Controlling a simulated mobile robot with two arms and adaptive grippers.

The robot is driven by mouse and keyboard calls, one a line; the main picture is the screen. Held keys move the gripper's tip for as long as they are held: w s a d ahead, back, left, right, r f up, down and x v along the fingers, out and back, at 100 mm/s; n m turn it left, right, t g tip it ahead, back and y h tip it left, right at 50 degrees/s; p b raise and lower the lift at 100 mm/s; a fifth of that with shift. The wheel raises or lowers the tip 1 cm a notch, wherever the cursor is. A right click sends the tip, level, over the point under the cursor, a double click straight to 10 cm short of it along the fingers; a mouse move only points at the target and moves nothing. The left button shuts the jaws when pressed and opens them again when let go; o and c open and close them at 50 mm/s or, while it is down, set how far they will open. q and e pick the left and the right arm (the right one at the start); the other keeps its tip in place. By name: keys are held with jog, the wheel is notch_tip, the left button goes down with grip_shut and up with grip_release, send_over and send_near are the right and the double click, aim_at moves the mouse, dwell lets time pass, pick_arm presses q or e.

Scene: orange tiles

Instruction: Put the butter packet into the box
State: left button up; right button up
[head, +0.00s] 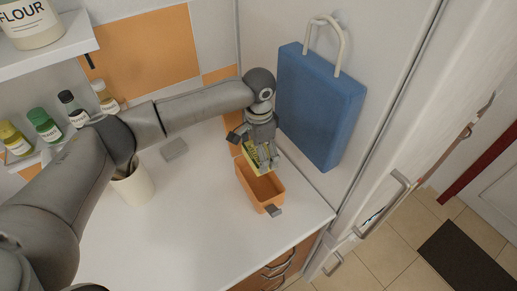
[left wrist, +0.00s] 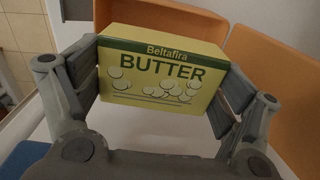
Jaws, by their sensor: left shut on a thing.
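The yellow butter packet (left wrist: 160,80) with a green top edge fills the middle of the left wrist view. My left gripper (head: 264,158) is shut on it, with a finger on each side. In the head view the butter packet (head: 252,153) is partly hidden by the fingers and is at the far end of the orange box (head: 258,203). The box stands open on the white counter. I cannot tell whether the packet touches the box or is below its rim. Orange box walls (left wrist: 298,118) show behind the packet in the left wrist view. My right gripper is not in view.
A blue bag (head: 318,105) hangs on the wall right of the box. A cream cup (head: 133,187) and a small grey block (head: 174,149) stand left on the counter (head: 190,235). Several jars (head: 45,125) stand on a shelf at the left.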

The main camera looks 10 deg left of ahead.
pick_arm(q)
jog(key=shift+f+b, duration=0.35)
jog(key=shift+b, duration=0.1)
jog(key=shift+f+b, duration=0.3)
jog(key=shift+f, duration=0.55)
jog(key=shift+f+b, duration=0.8)
jog(key=shift+f, duration=1.9)
jog(key=o, duration=0.9)
jog(key=shift+o, duration=0.2)
jog(key=shift+s, duration=0.1)
